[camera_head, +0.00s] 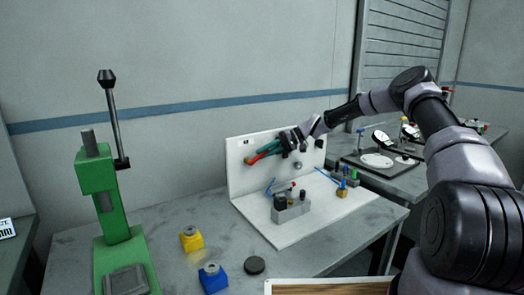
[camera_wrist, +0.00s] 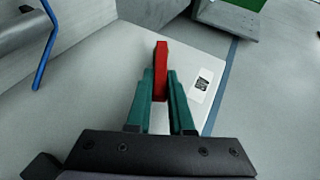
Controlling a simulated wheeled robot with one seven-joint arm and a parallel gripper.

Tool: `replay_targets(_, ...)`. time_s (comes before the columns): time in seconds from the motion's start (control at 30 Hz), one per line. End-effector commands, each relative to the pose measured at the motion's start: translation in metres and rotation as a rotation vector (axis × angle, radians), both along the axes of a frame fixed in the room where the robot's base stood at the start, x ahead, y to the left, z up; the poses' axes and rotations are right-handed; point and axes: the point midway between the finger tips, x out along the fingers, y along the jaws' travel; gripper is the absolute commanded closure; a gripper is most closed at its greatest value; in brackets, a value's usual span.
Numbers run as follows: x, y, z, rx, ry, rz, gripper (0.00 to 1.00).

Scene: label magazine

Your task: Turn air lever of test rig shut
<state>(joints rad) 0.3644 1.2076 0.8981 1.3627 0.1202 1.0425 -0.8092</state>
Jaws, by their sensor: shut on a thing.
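The test rig (camera_head: 238,176) is a white upright panel on a white base plate, standing on the grey bench. Its red air lever (camera_head: 252,160) sticks out from the upper left of the panel and points down to the left in the head view. In the wrist view the red lever (camera_wrist: 161,58) runs up from between the green fingers. My gripper (camera_head: 262,152) is shut on the lever, with one finger on each side in the wrist view (camera_wrist: 160,85). The lever's pivot is hidden behind the fingers.
A green press (camera_head: 98,180) stands at the left. A yellow block (camera_head: 191,240), a blue block (camera_head: 212,278) and a dark puck (camera_head: 254,265) lie on the bench (camera_head: 160,218). A grey fixture (camera_head: 292,210) and blue tubes stand on the rig's base, below my arm.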

Motion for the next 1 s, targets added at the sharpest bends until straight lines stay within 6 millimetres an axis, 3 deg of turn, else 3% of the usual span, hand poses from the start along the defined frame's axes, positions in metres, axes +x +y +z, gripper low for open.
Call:
replay_targets(0.5,0.005,-0.007,-0.027,0.325,0.221,-0.001,1.0)
replay_targets(1.0,0.004,-0.006,-0.034,0.41,0.28,0.001,1.0)
